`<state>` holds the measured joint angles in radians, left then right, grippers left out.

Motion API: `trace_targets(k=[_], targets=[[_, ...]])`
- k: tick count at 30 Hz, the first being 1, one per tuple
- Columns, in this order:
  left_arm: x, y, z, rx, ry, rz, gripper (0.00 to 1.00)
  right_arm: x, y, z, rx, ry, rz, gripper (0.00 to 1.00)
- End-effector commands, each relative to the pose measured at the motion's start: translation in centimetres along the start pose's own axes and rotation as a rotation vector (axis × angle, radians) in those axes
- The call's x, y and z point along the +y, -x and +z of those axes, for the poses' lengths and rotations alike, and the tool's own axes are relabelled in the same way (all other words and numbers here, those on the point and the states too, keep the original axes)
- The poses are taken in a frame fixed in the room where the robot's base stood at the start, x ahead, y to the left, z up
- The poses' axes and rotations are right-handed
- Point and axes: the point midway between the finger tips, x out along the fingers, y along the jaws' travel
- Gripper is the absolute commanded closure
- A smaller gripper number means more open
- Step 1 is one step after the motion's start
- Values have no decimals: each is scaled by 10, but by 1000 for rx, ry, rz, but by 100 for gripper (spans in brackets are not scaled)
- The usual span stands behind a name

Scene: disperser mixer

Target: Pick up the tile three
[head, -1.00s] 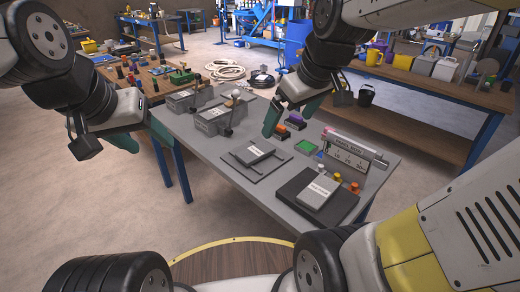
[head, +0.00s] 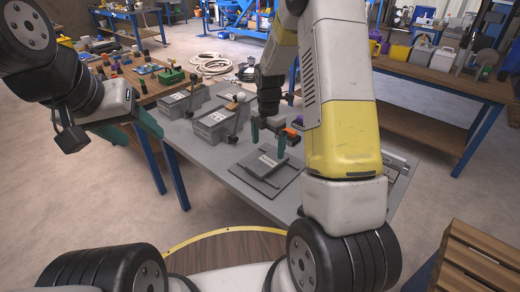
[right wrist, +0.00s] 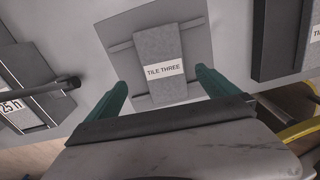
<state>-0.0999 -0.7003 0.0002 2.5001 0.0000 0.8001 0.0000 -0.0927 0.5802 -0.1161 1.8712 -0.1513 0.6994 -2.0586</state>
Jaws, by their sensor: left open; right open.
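Tile three (right wrist: 163,72) is a grey block with a white label reading "TILE THREE". It lies on a dark plate (right wrist: 204,42) on the grey table and also shows in the head view (head: 264,163). My right gripper (right wrist: 161,80) is open, its two green fingers on either side of the tile's near end in the right wrist view. In the head view my right gripper (head: 268,138) hangs just above and behind the tile, and I cannot tell any contact. My left gripper (head: 112,138) is open and empty off the table's left side.
Two grey boxes with levers, a left one (head: 183,103) and a right one (head: 213,124), stand left of the tile. My right arm hides much of the table's right side. A wooden crate (head: 485,262) is at the lower right.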

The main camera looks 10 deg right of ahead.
Motion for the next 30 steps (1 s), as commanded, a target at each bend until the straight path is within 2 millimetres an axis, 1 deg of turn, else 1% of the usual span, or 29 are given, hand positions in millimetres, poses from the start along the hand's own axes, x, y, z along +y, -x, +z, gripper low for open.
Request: trace_targets(k=[1, 5, 9, 12, 15, 21, 22, 23, 24, 26, 30], targets=[[0, 0, 0, 0, 0, 0, 44, -1, -6, -1, 1, -1, -2, 2], [0, 0, 0, 0, 0, 0, 44, -2, -21, -2, 1, -1, -1, 2], [0, 0, 0, 0, 0, 0, 44, -7, -43, -4, 1, -3, -3, 2], [0, 0, 0, 0, 0, 0, 44, -6, -55, -4, 1, -2, -1, 2], [0, 0, 0, 0, 0, 0, 44, -6, -60, -4, 0, -3, 0, 2], [0, 0, 0, 0, 0, 0, 44, -5, -61, -3, 0, -3, 1, 2], [0, 0, 0, 0, 0, 0, 44, -6, -61, -3, 0, -3, 1, 4], [0, 0, 0, 0, 0, 0, 44, -6, -61, -3, 0, -3, 1, 10], [0, 0, 0, 0, 0, 0, 44, -5, -61, -3, 0, -3, 1, 18], [0, 0, 0, 0, 0, 0, 44, -6, -61, -3, 0, -3, 1, 29], [0, 0, 0, 0, 0, 0, 44, -5, -61, -3, 0, -3, 2, 57]])
